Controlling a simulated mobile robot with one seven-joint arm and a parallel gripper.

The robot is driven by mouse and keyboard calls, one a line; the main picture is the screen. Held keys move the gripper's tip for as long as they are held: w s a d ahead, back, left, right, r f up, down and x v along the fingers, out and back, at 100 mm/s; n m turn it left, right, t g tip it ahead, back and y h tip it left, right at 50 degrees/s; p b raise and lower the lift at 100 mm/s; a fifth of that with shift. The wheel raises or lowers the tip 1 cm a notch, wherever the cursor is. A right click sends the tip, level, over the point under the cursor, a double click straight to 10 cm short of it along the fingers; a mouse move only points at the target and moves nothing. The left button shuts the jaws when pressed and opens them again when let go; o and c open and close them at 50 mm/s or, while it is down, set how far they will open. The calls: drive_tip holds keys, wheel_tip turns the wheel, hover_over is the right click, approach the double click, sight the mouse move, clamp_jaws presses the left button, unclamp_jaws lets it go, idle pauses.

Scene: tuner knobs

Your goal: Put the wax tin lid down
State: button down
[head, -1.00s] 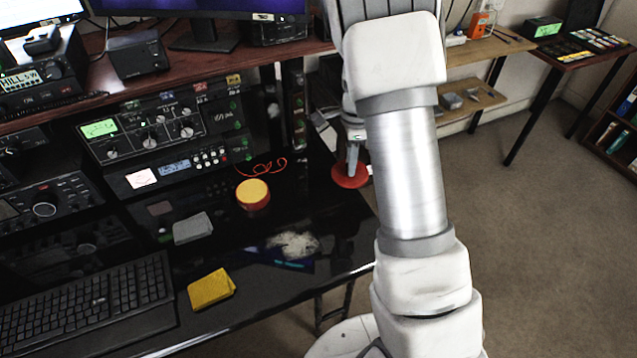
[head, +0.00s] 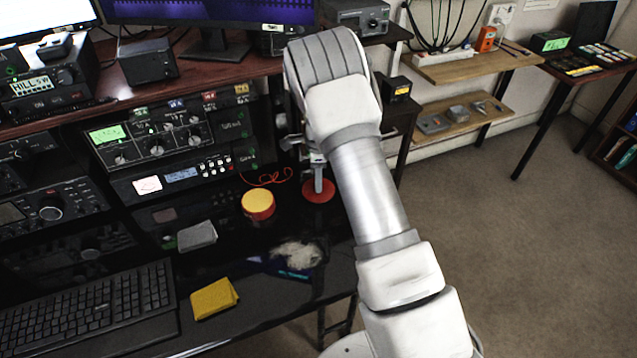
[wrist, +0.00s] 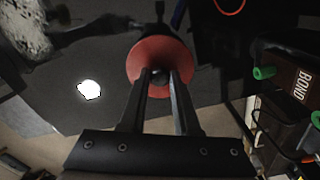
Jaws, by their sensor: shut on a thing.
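The red round lid (head: 318,194) is at the right part of the black desk in the head view, right of the wax tin. It also shows in the wrist view (wrist: 140,58), with a dark knob at its middle. My gripper (head: 318,178) points down and is shut on this knob; its two fingers (wrist: 160,82) show in the wrist view. I cannot tell whether the lid touches the desk. The wax tin (head: 258,205) is red-sided with a yellow top and stands apart from the lid.
A red cable (head: 268,178) lies behind the tin. Radio units (head: 165,140) stand at the back. A grey block (head: 197,236), a yellow cloth (head: 214,298), a pale fibrous pad (head: 298,255) and a keyboard (head: 90,310) lie in front. Bare desk shows around the lid.

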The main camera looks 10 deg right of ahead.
drive_tip(key=shift+f, duration=0.6)
drive_tip(key=shift+f, duration=0.2)
drive_tip(key=c, duration=0.6)
unclamp_jaws()
drive_tip(key=shift+c, duration=0.2)
